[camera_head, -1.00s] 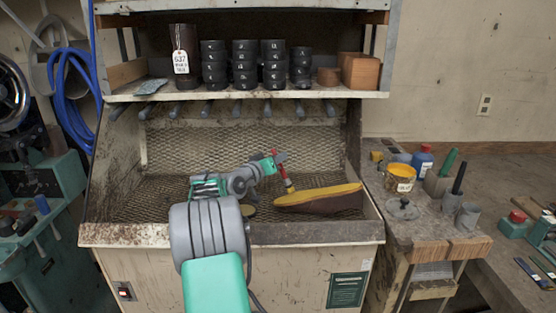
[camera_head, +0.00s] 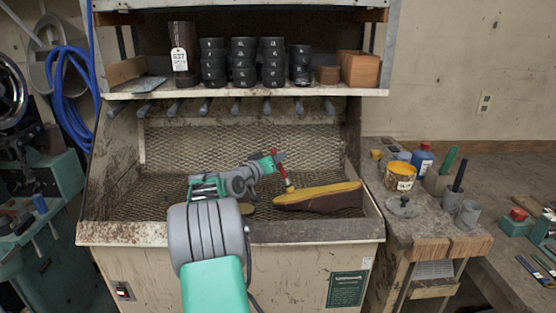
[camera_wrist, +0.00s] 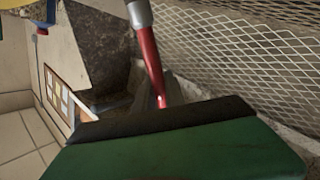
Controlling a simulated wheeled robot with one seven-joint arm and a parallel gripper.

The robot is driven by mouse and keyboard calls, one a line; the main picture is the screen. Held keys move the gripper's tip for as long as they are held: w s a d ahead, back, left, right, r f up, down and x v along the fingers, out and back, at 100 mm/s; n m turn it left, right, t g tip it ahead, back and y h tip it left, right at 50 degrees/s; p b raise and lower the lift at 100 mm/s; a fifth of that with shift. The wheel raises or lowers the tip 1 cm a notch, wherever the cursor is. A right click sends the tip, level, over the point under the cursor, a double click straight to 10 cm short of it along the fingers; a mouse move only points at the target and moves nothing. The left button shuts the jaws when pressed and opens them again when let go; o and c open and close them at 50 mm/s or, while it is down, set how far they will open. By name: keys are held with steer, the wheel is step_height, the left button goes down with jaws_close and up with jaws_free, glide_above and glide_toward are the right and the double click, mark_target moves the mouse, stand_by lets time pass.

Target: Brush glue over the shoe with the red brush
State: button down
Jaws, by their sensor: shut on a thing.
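The shoe (camera_head: 325,203) lies sole up on the mesh floor of the bench, with a yellow sole and a dark maroon upper. My gripper (camera_head: 277,158) is shut on the red brush (camera_head: 282,172) and holds it slanting, head down, above the left part of the shoe. The brush tip is at the sole's upper edge; I cannot tell whether it touches. In the wrist view the red handle and metal ferrule of the brush (camera_wrist: 151,62) show, but its bristles are out of frame. A yellow glue pot (camera_head: 401,177) stands on the side table at the right.
The bench's front lip (camera_head: 320,231) runs below the shoe, and a shelf (camera_head: 240,94) with stacked black rings hangs above. On the side table (camera_head: 425,222) stand a blue bottle (camera_head: 423,160), a lid (camera_head: 403,206) and tool holders. Open mesh lies behind the shoe.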

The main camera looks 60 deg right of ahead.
steer(key=shift+a, duration=0.25)
steer(key=shift+w+d+f+b, duration=0.15)
steer(key=shift+w+b, duration=0.2)
steer(key=shift+b, duration=0.3)
steer(key=shift+w+a+f+b, duration=0.15)
steer(key=shift+w+a+b, duration=0.2)
steer(key=shift+w+a, duration=0.25)
steer(key=r, duration=0.1)
steer(key=r+p, duration=0.1)
steer(key=w, duration=0.1)
steer(key=shift+d+r+p, duration=0.25)
steer(key=shift+r+p, duration=0.15)
